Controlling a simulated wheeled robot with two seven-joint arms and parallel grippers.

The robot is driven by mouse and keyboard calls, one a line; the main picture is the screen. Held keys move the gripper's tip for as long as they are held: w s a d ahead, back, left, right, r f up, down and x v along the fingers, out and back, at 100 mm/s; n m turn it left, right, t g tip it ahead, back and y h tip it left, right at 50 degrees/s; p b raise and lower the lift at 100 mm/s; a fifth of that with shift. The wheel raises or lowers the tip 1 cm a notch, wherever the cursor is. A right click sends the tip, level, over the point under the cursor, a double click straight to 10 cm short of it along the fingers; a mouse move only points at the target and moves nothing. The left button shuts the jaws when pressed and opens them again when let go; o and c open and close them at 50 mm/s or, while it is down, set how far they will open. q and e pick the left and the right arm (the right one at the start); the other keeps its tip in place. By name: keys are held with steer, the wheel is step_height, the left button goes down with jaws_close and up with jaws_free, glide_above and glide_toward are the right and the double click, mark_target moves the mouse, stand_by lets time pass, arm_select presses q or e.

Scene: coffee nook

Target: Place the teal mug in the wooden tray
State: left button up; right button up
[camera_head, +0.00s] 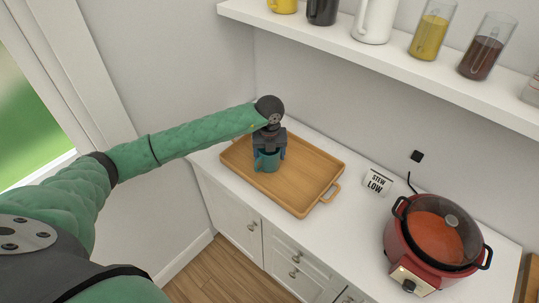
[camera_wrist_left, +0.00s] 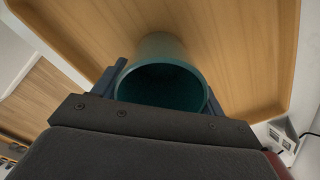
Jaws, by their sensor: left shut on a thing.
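The teal mug (camera_head: 266,161) is upright over the left part of the wooden tray (camera_head: 305,190) in the head view. My left gripper (camera_head: 268,150) is shut on the mug from above, one finger on each side of it. In the left wrist view the mug (camera_wrist_left: 162,75) shows its open top between the fingers, with the tray floor (camera_wrist_left: 230,45) behind it. I cannot tell whether the mug's base touches the tray. My right gripper is not in view.
The tray lies on a white counter (camera_head: 345,215). A red slow cooker (camera_head: 418,262) and a "stew low" sign (camera_head: 377,183) stand to its right. A shelf (camera_head: 380,56) with mugs, a white container and jars runs above. The tray's right part is empty.

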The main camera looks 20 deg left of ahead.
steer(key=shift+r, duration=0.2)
arm_select(q)
steer(key=o, duration=1.2)
steer(key=shift+c, duration=0.2)
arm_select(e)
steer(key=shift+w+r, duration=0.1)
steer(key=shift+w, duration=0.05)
arm_select(q)
steer(key=shift+r, duration=0.1)
steer(key=shift+r, duration=0.1)
steer(key=shift+w+r+b, duration=0.1)
steer(key=shift+r+b, duration=0.2)
step_height(320, 180, up, 11)
steer(key=b, duration=0.4)
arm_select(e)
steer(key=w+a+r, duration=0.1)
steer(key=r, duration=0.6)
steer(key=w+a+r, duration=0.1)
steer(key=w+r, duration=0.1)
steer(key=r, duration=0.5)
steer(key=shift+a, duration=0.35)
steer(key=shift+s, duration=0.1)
